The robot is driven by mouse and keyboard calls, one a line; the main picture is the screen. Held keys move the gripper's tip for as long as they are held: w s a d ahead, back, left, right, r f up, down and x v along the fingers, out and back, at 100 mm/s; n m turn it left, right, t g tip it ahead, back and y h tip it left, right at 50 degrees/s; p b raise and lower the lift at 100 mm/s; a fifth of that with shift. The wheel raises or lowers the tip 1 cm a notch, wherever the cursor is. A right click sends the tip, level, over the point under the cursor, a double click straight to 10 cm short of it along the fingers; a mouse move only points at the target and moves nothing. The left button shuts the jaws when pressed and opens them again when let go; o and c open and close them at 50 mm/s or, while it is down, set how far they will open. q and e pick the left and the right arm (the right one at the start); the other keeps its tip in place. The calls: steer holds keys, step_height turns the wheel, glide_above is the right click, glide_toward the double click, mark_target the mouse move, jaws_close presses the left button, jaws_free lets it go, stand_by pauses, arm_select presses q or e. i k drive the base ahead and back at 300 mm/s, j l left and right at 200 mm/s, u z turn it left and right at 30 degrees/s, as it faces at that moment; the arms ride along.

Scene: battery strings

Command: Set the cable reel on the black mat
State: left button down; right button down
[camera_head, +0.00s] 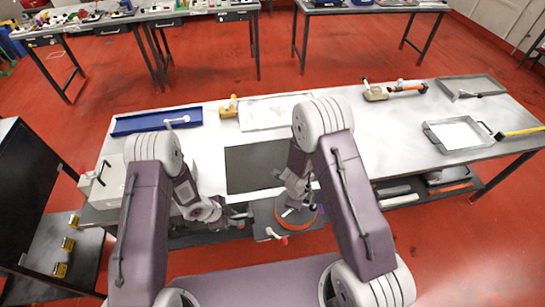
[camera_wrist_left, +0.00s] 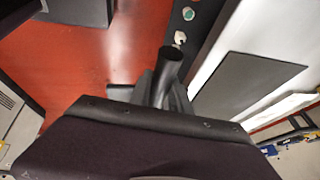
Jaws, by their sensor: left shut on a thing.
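The black mat (camera_head: 255,167) lies flat and bare on the light table, near its front edge; it also shows in the left wrist view (camera_wrist_left: 245,85). The cable reel (camera_head: 308,217), orange and dark with a grey centre, is in front of the table's front edge, nearer me than the mat. My left gripper (camera_head: 243,214) is left of the reel and shut on it, by what looks like its dark frame; the exact grip is unclear. A black tube shows ahead of the gripper in the left wrist view. My right gripper (camera_head: 292,200) overlaps the reel, its fingers unclear.
A blue tray (camera_head: 155,121), a yellow tool (camera_head: 229,107) and a white-bottomed tray (camera_head: 246,120) stand behind the mat. An orange-and-beige tool (camera_head: 393,90) and grey trays (camera_head: 432,138) lie to the right. A white case (camera_head: 106,184) stands at the left. The table right of the mat is clear.

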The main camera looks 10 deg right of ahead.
mark_target(261, 164)
steer(key=i, duration=0.95)
